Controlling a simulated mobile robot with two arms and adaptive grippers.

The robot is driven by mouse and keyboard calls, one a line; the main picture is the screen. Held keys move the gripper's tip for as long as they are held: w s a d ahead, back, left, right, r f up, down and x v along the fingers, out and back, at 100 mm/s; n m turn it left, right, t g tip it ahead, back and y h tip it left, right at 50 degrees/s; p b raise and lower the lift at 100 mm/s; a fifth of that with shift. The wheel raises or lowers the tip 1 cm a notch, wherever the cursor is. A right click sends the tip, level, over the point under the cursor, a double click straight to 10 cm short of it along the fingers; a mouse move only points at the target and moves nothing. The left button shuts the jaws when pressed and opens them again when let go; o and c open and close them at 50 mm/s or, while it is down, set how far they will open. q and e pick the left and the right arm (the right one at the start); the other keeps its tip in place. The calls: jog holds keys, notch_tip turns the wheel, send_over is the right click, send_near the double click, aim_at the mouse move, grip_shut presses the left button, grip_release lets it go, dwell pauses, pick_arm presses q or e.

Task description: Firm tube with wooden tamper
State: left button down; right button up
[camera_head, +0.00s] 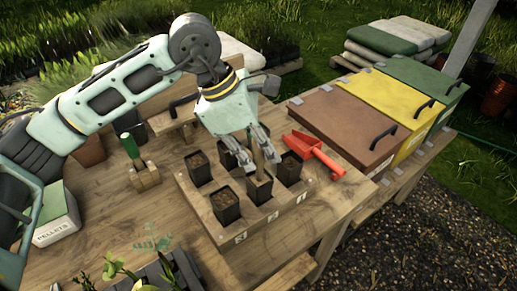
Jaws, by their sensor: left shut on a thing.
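My left gripper (258,155) comes in from the left above the wooden tube tray (283,214). It is shut on the upright wooden handle of the tamper (259,157). The tamper's lower end is at the mouth of a black tube (259,190) in the tray's middle; whether it presses on the soil cannot be told. Other black soil-filled tubes stand around it: one at the front left (226,206), one at the back left (198,168) and one at the right (289,169). Another tube behind is partly hidden by the fingers. My right gripper is out of view.
A red scoop (316,154) lies right of the tray. Brown (340,124), yellow (392,108) and green (425,85) lidded bins stand at the right. A green-handled tool (132,147) is in a wooden block at the left, near a pellets box (55,218). Seedlings (150,245) stand in front.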

pick_arm(q)
jog(key=shift+f+b, duration=0.3)
jog(key=shift+b, duration=0.35)
dwell(0.5)
jog(key=shift+s, duration=0.1)
dwell(0.4)
jog(key=shift+r+p, duration=0.45)
jog(key=shift+r, duration=0.25)
jog(key=shift+r+p, duration=2.4)
jog(key=shift+r, duration=2.5)
